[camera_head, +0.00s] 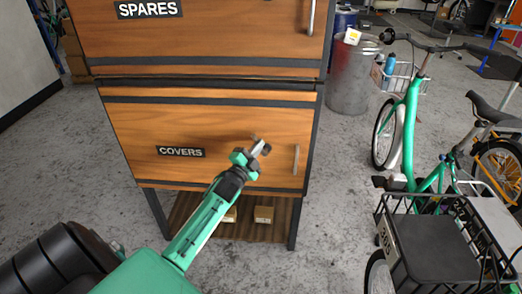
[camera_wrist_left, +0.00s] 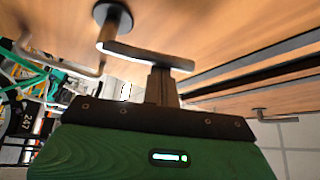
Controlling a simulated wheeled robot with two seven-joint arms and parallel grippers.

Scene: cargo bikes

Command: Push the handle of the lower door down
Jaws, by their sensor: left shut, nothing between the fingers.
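The lower door (camera_head: 130,125) is a wooden panel labelled COVERS, and it is closed. Its grey metal lever handle (camera_head: 259,147) is partly hidden by my left gripper in the head view. In the left wrist view the handle (camera_wrist_left: 148,56) is a bent bar standing out from a round base on the wood. My left gripper (camera_head: 252,155) is shut and empty, right at the lever. In the wrist view its fingertips (camera_wrist_left: 161,71) meet the lever bar or lie just behind it; I cannot tell whether they touch. My right gripper is not in view.
A vertical pull bar (camera_head: 296,159) is on the same door, right of the lever. The upper door (camera_head: 210,35), labelled SPARES, is above. Small boxes (camera_head: 264,214) lie on the shelf below. A green cargo bike (camera_head: 405,130) and a metal bin (camera_head: 350,75) stand at right.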

